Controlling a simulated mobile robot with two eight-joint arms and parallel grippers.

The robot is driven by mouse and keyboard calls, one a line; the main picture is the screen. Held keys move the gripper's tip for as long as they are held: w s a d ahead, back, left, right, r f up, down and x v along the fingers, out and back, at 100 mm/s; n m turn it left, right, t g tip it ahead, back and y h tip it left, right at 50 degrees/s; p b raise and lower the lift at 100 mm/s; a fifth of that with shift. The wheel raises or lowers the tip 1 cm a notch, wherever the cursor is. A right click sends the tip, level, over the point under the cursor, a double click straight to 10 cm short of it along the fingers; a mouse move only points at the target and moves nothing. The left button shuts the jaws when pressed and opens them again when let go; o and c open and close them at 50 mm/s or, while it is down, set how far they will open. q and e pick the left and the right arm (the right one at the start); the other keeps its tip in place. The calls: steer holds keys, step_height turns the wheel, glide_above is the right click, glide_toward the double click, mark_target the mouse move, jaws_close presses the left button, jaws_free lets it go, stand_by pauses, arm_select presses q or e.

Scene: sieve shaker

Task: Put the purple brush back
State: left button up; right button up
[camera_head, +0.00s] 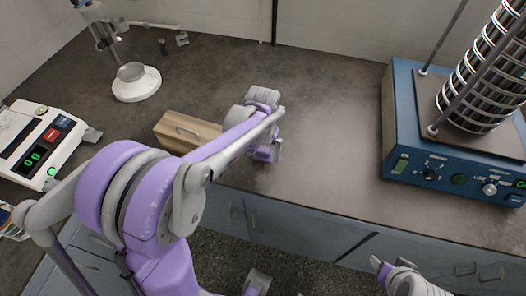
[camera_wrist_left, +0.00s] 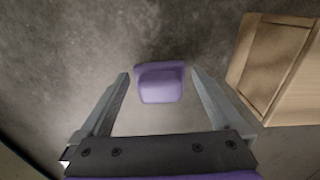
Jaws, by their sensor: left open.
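The purple brush (camera_wrist_left: 160,84) shows in the left wrist view as a small purple block over the grey counter. My left gripper (camera_wrist_left: 159,73) is open, with one finger on each side of the brush and a gap on both sides. In the head view my left gripper (camera_head: 270,151) is low over the counter near its front edge, and my arm hides most of what is there. I cannot tell how far the fingers reach down beside the brush. My right gripper (camera_head: 382,270) is partly in view at the bottom of the head view, in front of the counter.
A wooden box with a handle (camera_head: 188,131) stands left of my left gripper; it also shows in the left wrist view (camera_wrist_left: 285,65). A scale (camera_head: 38,143) and a white-based stand (camera_head: 136,84) are at left. The blue sieve shaker (camera_head: 455,170) is at right. The counter between is clear.

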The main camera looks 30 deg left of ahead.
mark_target(263, 150)
arm_select(q)
step_height(263, 150, up, 11)
steer(key=shift+r+p, duration=0.2)
steer(key=shift+p, duration=0.4)
steer(key=s+d+f+m+t, duration=0.1)
steer(key=s+d+f+t, duration=0.1)
steer(key=s, duration=0.6)
steer(key=s+d+f+m+t, duration=0.1)
steer(key=s+d+f+t, duration=0.2)
steer(key=s, duration=0.5)
steer(key=shift+d+f+m, duration=0.3)
steer(key=shift+d, duration=0.6)
